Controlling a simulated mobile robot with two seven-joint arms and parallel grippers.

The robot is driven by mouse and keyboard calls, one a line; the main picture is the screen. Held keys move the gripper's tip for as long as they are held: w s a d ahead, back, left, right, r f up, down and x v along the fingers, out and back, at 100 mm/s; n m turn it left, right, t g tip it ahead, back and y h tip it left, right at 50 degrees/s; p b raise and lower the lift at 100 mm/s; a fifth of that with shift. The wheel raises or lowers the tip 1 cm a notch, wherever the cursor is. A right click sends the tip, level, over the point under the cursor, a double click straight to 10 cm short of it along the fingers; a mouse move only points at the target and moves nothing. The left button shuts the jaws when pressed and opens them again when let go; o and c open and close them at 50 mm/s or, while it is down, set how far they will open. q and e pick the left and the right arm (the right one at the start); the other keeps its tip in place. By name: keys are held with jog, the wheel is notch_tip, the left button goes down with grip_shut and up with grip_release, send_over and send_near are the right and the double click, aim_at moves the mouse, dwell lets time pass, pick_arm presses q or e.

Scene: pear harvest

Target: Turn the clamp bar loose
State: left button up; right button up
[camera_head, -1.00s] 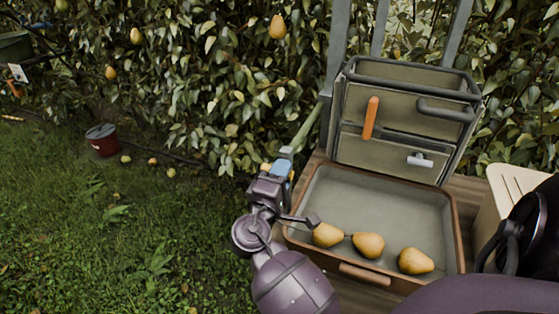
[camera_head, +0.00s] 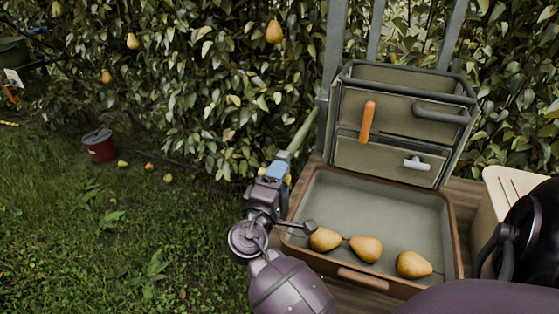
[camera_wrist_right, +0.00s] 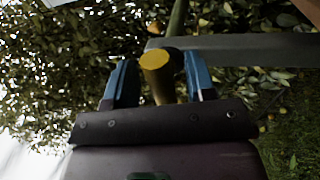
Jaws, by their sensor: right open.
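A green bar with a yellow end, probably the clamp bar (camera_head: 303,132), slants down from the grey upright on the left of the cart. In the right wrist view its yellow end (camera_wrist_right: 157,62) points toward the camera. My right gripper (camera_head: 276,169) is at the lower end of the bar. In the right wrist view the blue fingers of this gripper (camera_wrist_right: 160,76) are open, one on each side of the yellow end, with gaps visible. My left gripper is not in view.
A shallow brown-rimmed tray (camera_head: 447,232) with three pears lies right of my gripper. A grey-green case (camera_head: 388,148) with an orange handle (camera_head: 367,121) stands behind it. A leafy hedge is behind; a red bucket (camera_head: 100,146) stands on open grass at left.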

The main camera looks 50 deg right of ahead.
jog(key=v, duration=1)
jog(key=shift+a, duration=0.25)
jog(key=shift+s+a, duration=0.1)
